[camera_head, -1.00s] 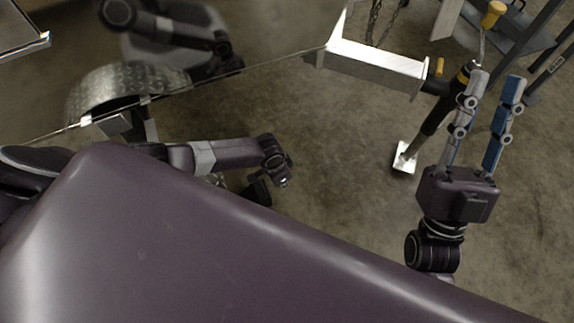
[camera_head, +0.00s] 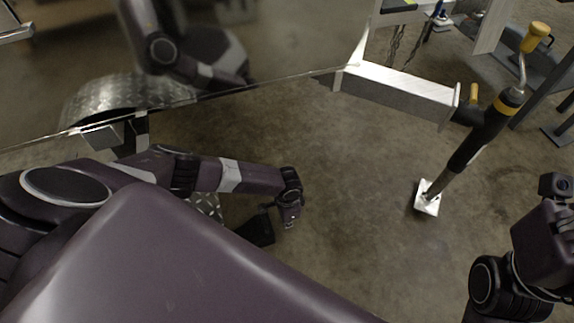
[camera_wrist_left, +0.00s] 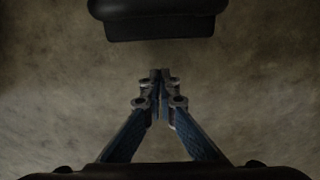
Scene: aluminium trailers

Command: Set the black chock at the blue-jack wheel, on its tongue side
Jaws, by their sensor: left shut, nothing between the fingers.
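My left gripper (camera_head: 291,217) points down over the floor beside the near trailer. Its blue-padded fingers are shut and empty in the left wrist view (camera_wrist_left: 160,90). A black block, probably the chock (camera_head: 257,230), lies left of and below the gripper, partly hidden by my body, and apart from the fingers. A dark shape (camera_wrist_left: 160,20) at the top of the left wrist view may be the same block; I cannot tell. My right gripper's body (camera_head: 545,245) is at the right edge, its fingers out of frame. The wheel is hidden under a diamond-plate fender (camera_head: 130,100).
A trailer's tongue beam (camera_head: 400,92) runs to the right, with a yellow-banded black jack (camera_head: 480,135) standing on a white foot (camera_head: 427,198). Shiny trailer panelling (camera_head: 290,45) fills the upper left. Bare concrete (camera_head: 350,190) lies between my left gripper and the jack.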

